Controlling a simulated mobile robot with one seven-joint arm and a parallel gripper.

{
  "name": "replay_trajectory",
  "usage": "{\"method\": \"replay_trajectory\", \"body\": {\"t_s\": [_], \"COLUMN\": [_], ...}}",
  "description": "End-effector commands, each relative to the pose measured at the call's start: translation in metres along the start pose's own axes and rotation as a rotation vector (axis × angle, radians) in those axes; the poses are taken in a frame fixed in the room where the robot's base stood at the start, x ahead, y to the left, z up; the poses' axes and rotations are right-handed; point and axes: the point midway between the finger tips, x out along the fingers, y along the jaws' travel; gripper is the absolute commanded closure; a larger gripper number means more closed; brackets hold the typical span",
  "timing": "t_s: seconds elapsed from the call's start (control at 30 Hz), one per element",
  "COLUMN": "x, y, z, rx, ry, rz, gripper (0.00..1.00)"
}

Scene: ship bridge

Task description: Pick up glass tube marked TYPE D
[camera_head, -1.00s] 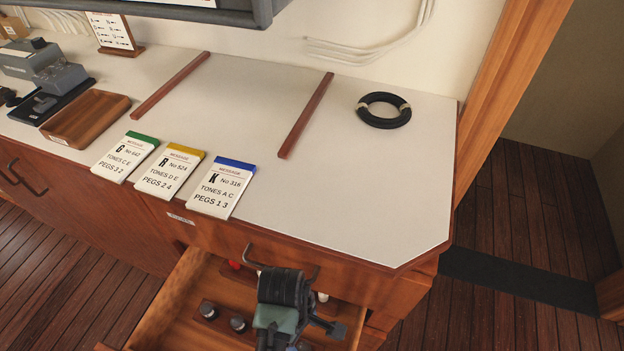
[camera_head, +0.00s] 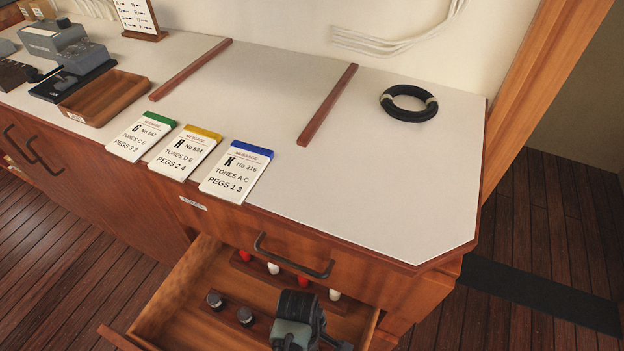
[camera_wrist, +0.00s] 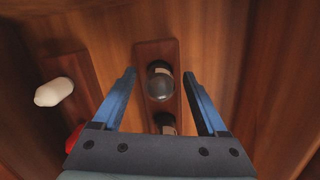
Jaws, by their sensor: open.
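A rounded glass tube (camera_wrist: 159,87) with a dark and pale body stands in a wooden holder (camera_wrist: 155,50) in the wrist view. A second one (camera_wrist: 166,125) sits behind it in the same holder, partly hidden. No TYPE D marking can be read. My gripper (camera_wrist: 160,75) is open, its blue fingers either side of the front tube and apart from it. In the head view two dark-topped tubes (camera_head: 214,299) (camera_head: 245,316) stand in the open drawer (camera_head: 180,290). My wrist there hides the fingers and part of the drawer.
Several red and white pegs (camera_head: 273,268) stand along the drawer's back, beneath the drawer handle (camera_head: 290,258). The counter (camera_head: 390,180) above holds three message cards (camera_head: 236,172), a black cable coil (camera_head: 408,103) and a wooden tray (camera_head: 104,98). Drawer walls surround the tubes.

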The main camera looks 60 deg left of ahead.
Motion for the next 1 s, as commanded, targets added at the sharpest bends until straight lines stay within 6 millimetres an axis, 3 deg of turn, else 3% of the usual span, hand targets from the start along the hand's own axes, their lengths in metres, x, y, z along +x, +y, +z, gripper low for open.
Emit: {"method": "replay_trajectory", "body": {"t_s": [0.1, 0.5, 0.83, 1.0], "x": [-0.001, -0.001, -0.004, -0.029], "y": [0.0, 0.0, 0.0, 0.001], "z": [0.0, 0.0, 0.0, 0.003], "rx": [0.0, 0.0, 0.0, 0.001], "ry": [0.0, 0.0, 0.0, 0.001], "rz": [0.0, 0.0, 0.001, 0.002], "gripper": [0.28, 1.0, 1.0, 1.0]}}
